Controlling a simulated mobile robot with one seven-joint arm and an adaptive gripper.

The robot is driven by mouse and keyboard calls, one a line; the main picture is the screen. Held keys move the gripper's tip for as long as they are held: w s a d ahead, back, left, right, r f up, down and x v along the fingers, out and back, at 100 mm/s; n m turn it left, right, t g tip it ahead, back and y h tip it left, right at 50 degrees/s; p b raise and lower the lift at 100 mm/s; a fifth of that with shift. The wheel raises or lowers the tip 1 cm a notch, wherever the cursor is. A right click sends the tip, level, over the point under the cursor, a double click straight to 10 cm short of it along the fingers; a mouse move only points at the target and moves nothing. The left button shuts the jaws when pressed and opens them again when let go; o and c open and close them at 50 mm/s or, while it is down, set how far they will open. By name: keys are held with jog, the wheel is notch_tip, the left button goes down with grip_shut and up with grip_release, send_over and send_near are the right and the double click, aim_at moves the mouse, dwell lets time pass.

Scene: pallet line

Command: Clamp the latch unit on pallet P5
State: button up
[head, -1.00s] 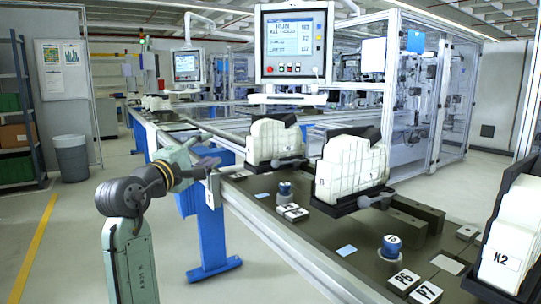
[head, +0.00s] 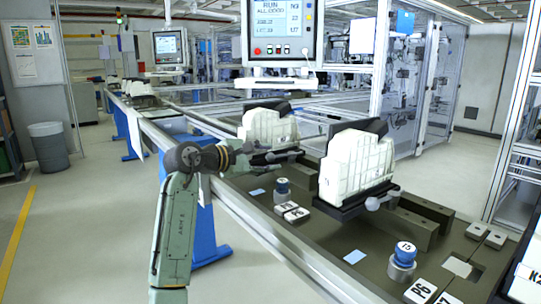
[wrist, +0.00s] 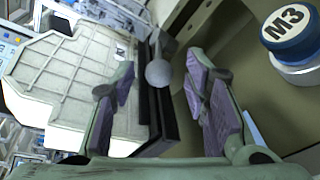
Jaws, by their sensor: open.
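Two white latch units stand in black holders on the line: a farther one (head: 268,132) and a nearer one (head: 352,160). No P5 label is readable. My gripper (head: 287,156) reaches in from the left, just in front of the farther unit's base. In the wrist view, my gripper (wrist: 158,76) is open, its fingers on either side of a grey ball knob (wrist: 158,73) beside the black holder (wrist: 160,115). A white unit (wrist: 70,85) fills the left there. I cannot tell whether the fingers touch the knob. The nearer holder has a similar knob (head: 372,204).
A blue-topped button marked M3 (wrist: 290,28) stands right of the fingers. Another blue-topped post (head: 403,255) stands nearer, by the P6 block (head: 420,290). White blocks (head: 291,210) lie on the plate. A monitor (head: 280,32) hangs above the line.

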jog(key=shift+x, duration=1)
grip_shut()
